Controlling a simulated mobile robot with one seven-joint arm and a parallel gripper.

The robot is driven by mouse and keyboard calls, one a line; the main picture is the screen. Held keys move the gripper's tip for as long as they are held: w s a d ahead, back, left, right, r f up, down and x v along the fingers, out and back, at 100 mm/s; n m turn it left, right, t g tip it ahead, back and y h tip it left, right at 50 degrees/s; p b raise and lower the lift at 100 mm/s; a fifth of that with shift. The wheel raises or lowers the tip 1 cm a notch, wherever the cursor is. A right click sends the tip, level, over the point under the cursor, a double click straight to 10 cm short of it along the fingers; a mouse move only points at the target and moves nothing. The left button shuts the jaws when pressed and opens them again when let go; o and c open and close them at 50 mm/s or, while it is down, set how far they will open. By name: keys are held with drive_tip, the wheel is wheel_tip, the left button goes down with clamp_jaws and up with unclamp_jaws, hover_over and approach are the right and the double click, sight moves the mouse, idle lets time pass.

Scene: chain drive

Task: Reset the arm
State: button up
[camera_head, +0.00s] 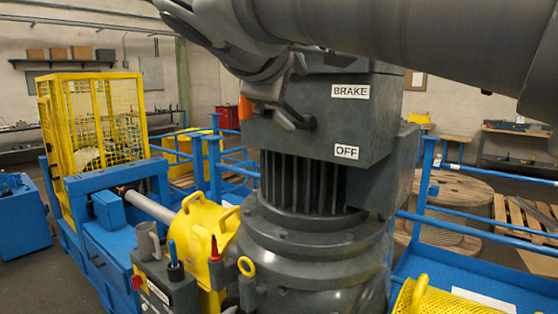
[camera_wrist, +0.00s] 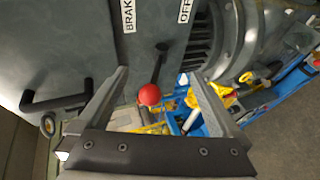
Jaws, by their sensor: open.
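My gripper (camera_head: 292,120) is at the left side of the grey motor's upper box (camera_head: 345,118), which bears labels reading BRAKE and OFF. In the wrist view my gripper (camera_wrist: 156,74) has its two fingers spread apart, with nothing held between them. I cannot tell how far beyond the fingertips the knob is. My arm covers the top of the box in the head view, and the lever is not clearly visible there.
A black handle (camera_wrist: 57,103) sticks out from the box near my gripper. Below left are a yellow housing (camera_head: 208,235) and a grey control box (camera_head: 165,285). Blue railings (camera_head: 215,165) flank the motor. A yellow mesh cage (camera_head: 95,120) stands at the far left.

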drive_tip(key=s+d+f+m+g+y, duration=0.1)
drive_tip(key=s+d+f+m+g, duration=0.3)
drive_tip(key=f, duration=0.5)
drive_tip(key=s+d+f+m+g, duration=0.15)
drive_tip(key=s+d+f, duration=0.25)
drive_tip(key=d+f, duration=0.45)
drive_tip(key=s+f+m+g+y, duration=0.1)
drive_tip(key=s+f+m, duration=0.2)
drive_tip(key=f, duration=0.5)
drive_tip(key=s+f+m+g+y, duration=0.1)
drive_tip(key=s+f+m+y, duration=0.1)
drive_tip(key=s+f+m, duration=0.2)
wheel_tip(320, 180, down, 4)
drive_tip(key=shift+s+a+r, duration=0.1)
drive_tip(key=shift+s+a, duration=0.05)
drive_tip(key=shift+s, duration=0.9)
drive_tip(key=shift+m, duration=0.25)
drive_tip(key=shift+c, duration=0.2)
